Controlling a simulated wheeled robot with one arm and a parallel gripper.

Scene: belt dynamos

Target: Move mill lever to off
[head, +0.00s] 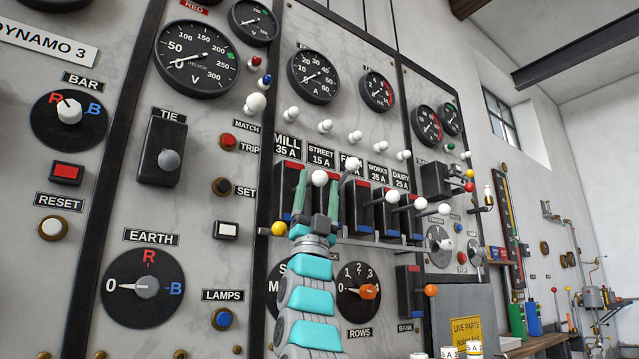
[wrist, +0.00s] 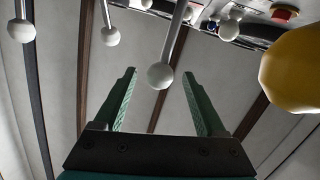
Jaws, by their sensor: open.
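The mill lever's white ball knob (head: 320,178) appears between my gripper's green fingertips, under the MILL 35 A label (head: 287,146). My gripper (head: 317,187) is open and covers much of the lever's shaft and switch block in the head view. In the wrist view, the white knob (wrist: 160,76) on its metal rod lies between the two open fingertips (wrist: 157,75), with space on both sides. I cannot tell whether either finger touches it, or read the lever's off mark.
Neighbouring levers with white knobs (head: 392,195) stand in a row to the right. A yellow knob (head: 279,229) is left of my gripper and looms close in the wrist view (wrist: 295,70). Below are the ROWS dial (head: 358,290) and an orange-knobbed lever (head: 431,291).

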